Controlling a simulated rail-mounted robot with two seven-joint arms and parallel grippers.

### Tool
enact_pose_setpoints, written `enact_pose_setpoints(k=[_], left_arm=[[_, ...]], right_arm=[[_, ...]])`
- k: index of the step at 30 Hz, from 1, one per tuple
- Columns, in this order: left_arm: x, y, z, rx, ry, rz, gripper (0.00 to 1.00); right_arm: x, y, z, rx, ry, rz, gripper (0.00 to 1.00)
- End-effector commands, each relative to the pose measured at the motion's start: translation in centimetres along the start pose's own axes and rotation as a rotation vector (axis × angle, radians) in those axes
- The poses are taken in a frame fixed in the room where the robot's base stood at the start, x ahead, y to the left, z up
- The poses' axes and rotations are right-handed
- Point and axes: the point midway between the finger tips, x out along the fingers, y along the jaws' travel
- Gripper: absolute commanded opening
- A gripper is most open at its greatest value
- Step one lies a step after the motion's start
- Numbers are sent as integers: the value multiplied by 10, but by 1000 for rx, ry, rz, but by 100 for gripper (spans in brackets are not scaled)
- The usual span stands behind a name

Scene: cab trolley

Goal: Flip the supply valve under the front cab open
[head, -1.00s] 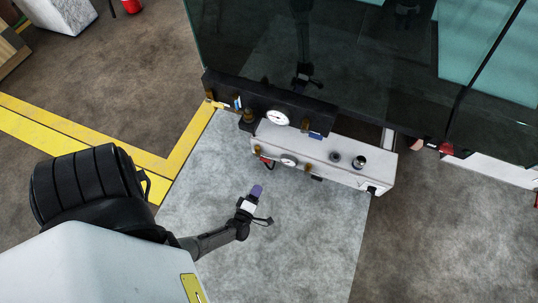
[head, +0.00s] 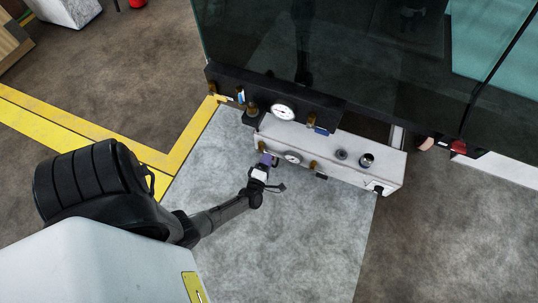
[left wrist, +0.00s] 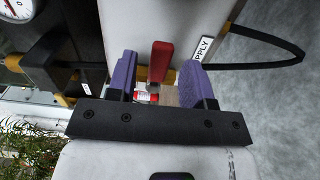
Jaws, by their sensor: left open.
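The supply valve's red lever (left wrist: 160,62) shows in the left wrist view, beside a white label reading "PPLY" (left wrist: 203,48). My left gripper (left wrist: 159,68) is open, with one purple finger on each side of the lever. Gaps show between the lever and both fingers, so it does not look gripped. In the head view my left gripper (head: 265,161) is at the front left of the white valve box (head: 335,170) under the front cab (head: 330,45). It hides the lever there. My right gripper is not in view.
Two round gauges (head: 283,112) (head: 292,157) and brass fittings (head: 313,165) sit close to the lever. A black hose (left wrist: 270,65) curves past the label in the left wrist view. The grey floor mat (head: 300,225) in front of the box is clear.

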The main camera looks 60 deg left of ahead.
Motion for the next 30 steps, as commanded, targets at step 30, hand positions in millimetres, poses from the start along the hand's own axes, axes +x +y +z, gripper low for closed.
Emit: enact_pose_setpoints(k=[30], left_arm=[[23,0,0,0,0,-1,11]], right_arm=[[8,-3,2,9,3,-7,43]])
